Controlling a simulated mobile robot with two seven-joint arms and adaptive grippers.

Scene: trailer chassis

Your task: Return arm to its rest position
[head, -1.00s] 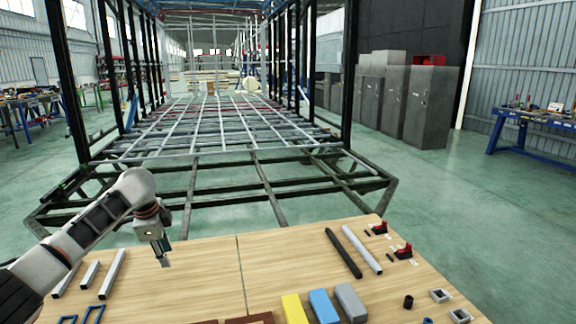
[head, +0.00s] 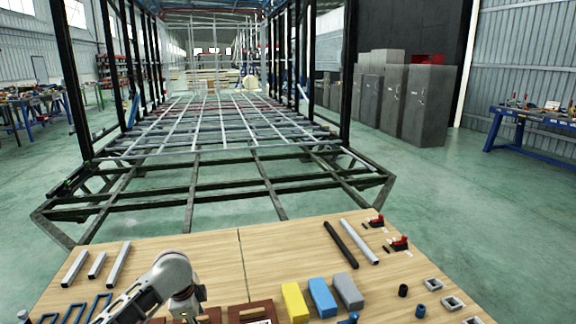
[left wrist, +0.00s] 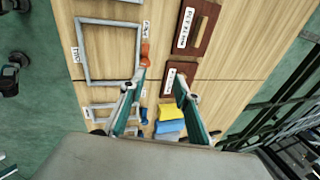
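My left arm comes in at the lower left of the head view, over the near left part of the wooden table (head: 200,258). Its wrist is bent down, and the fingertips are hidden or cut off there. In the left wrist view my left gripper (left wrist: 162,76) is open, with two separated fingers and nothing between them. The table top (left wrist: 120,70) shows below it, with brown labelled boards (left wrist: 198,28) and a grey rectangular frame (left wrist: 84,50). An orange object (left wrist: 145,52) appears beside one fingertip. My right gripper is not in view.
Yellow (head: 294,302), blue (head: 322,297) and grey (head: 348,291) blocks stand near the table's front. Metal bars (head: 96,265) lie left; a black bar (head: 341,245) and silver bar (head: 360,242) lie right. The trailer chassis (head: 200,180) stands beyond the table.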

